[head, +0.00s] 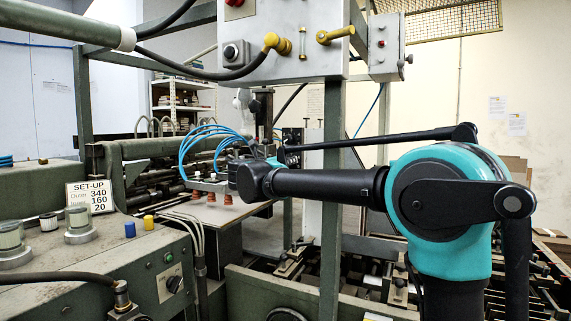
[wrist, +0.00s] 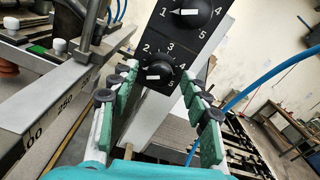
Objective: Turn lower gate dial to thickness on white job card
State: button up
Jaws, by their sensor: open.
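A black dial panel (wrist: 152,109) carries two knobs in the wrist view. The upper dial (wrist: 189,12) has a white mark lying level, with the 1 at its left. The lower dial (wrist: 160,74) also has a near-level white mark, with numbers around it, some too small to read surely. My gripper (wrist: 162,78) is open, its teal fingers on either side of the lower dial; I cannot tell whether they touch it. In the head view the white job card (head: 90,194) reads SET-UP with 340, 160 and 20; its small row labels are hardly legible.
A scale bar (wrist: 50,115) runs along the left of the wrist view. Blue hoses (head: 205,145) arch near my wrist in the head view, above orange suction cups (head: 211,196).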

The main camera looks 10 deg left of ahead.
jog(key=shift+w+d, duration=0.25)
jog(key=shift+w, duration=0.35)
grip_shut()
jog(key=m, duration=1.1)
jog(key=shift+s+d+f+m, duration=0.1)
jog(key=shift+d+m, duration=0.05)
jog(key=shift+m, duration=0.15)
dwell(0.5)
